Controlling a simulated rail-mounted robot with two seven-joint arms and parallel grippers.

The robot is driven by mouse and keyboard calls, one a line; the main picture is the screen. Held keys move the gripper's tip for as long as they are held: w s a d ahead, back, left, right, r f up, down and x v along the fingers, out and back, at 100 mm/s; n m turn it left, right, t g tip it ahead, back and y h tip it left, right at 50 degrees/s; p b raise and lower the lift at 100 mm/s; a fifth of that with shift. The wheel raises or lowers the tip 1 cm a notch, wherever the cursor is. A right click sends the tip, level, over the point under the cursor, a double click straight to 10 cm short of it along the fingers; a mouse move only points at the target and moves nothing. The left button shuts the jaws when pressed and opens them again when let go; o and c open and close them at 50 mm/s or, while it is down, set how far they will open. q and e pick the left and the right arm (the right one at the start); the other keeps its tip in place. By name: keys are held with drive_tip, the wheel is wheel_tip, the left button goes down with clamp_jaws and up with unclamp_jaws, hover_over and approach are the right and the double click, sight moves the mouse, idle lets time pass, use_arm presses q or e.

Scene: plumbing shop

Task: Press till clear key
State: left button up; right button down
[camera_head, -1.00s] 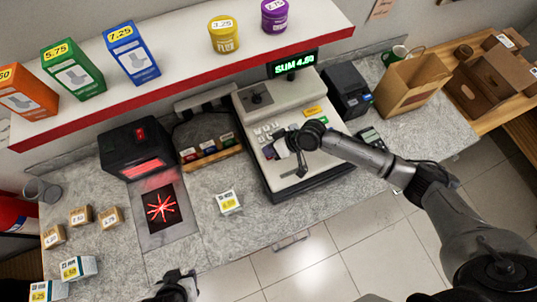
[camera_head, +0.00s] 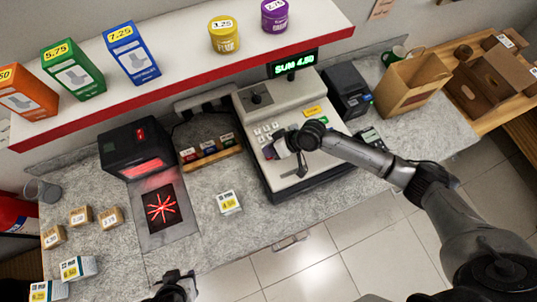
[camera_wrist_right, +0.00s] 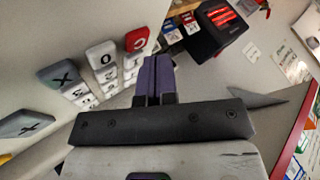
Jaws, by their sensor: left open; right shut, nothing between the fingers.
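The till (camera_head: 290,140) stands on the counter, and its display (camera_head: 293,64) reads "SUM 4.50" in green. In the right wrist view, a red key marked C (camera_wrist_right: 137,40) is beside a white key marked 0 (camera_wrist_right: 101,54). The red key is just left of and beyond my right fingers. My right gripper (camera_head: 271,150) is shut and empty over the till's keypad. Its dark purple fingers (camera_wrist_right: 154,76) show in the wrist view; I cannot tell whether they touch a key. The gripper hides part of the keypad from the head. My left gripper (camera_head: 176,284) is open at the bottom edge.
A scanner (camera_head: 135,150) stands left of the till, with a red-lit plate (camera_head: 162,208) before it. A card terminal (camera_head: 371,138) and paper bag (camera_head: 412,85) stand to the right. A shelf (camera_head: 180,70) runs behind.

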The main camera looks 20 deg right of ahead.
drive_tip(key=shift+f, duration=0.15)
idle(0.5)
drive_tip(key=shift+f+b, duration=0.3)
drive_tip(key=shift+f, duration=0.1)
idle(0.4)
drive_tip(key=shift+r+p, duration=0.45)
drive_tip(key=shift+r, duration=0.1)
